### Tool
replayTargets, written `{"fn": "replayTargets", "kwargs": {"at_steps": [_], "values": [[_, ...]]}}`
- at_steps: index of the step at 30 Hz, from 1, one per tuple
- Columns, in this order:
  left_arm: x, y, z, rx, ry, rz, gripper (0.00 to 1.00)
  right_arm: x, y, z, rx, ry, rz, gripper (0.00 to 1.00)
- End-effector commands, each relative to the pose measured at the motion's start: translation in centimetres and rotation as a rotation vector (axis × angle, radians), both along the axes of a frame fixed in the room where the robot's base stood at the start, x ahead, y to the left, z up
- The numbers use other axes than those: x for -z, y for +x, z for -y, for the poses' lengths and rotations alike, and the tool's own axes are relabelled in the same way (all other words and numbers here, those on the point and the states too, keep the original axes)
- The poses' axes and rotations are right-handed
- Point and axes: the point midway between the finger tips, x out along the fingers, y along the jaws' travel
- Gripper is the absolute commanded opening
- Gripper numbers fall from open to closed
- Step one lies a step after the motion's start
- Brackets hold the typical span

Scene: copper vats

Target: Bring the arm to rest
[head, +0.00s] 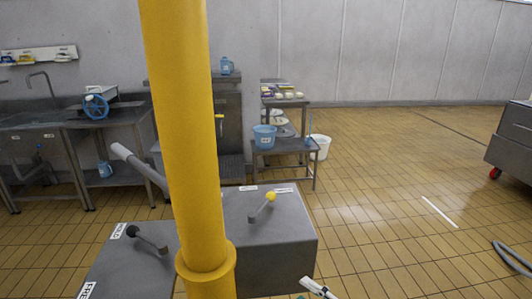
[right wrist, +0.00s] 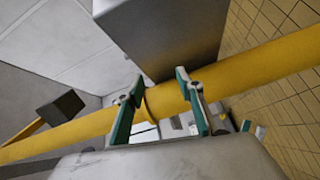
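My right gripper (right wrist: 160,86) is open in the right wrist view, its two teal-sided fingers spread apart. Nothing is held between them. A yellow pole (right wrist: 70,133) runs slantwise behind the fingers; I cannot tell how far beyond the tips it is. In the head view, a small white and teal piece (head: 318,288) shows at the bottom edge, right of the pole, probably part of my right arm or gripper. My left gripper is in neither view.
The upright yellow pole (head: 190,120) stands close in front, beside grey boxes with a yellow-knobbed lever (head: 263,206) and a black-knobbed lever (head: 147,239). A table with a blue bucket (head: 264,136) stands behind. A grey cart (head: 511,138) is at right. Tiled floor between is mostly clear.

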Motion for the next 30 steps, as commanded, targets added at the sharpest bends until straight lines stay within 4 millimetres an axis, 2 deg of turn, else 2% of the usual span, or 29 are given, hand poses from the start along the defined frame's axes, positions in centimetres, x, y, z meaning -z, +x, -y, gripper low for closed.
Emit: {"fn": "replayTargets", "kwargs": {"at_steps": [1,5,9,15,21,22,24,30], "values": [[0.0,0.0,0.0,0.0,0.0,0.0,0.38,2.1,-0.8,1.9,0.062,0.037,-0.095,0.37],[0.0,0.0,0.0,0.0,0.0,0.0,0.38,7.0,-2.9,7.0,0.23,0.131,-0.327,0.37],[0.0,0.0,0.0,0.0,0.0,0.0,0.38,12.0,-6.5,12.3,0.406,0.216,-0.554,0.37],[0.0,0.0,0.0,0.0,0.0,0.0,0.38,16.9,-11.8,17.8,0.599,0.296,-0.781,0.37],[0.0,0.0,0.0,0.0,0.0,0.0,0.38,20.2,-16.9,22.0,0.752,0.348,-0.945,0.37],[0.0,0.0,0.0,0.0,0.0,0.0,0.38,20.6,-17.6,22.4,0.772,0.357,-0.966,0.37],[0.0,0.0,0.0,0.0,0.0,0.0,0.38,20.4,-17.0,20.4,0.771,0.417,-0.967,0.37],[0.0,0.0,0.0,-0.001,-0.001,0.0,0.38,20.4,-17.0,16.4,0.795,0.56,-1.0,0.37]]}}
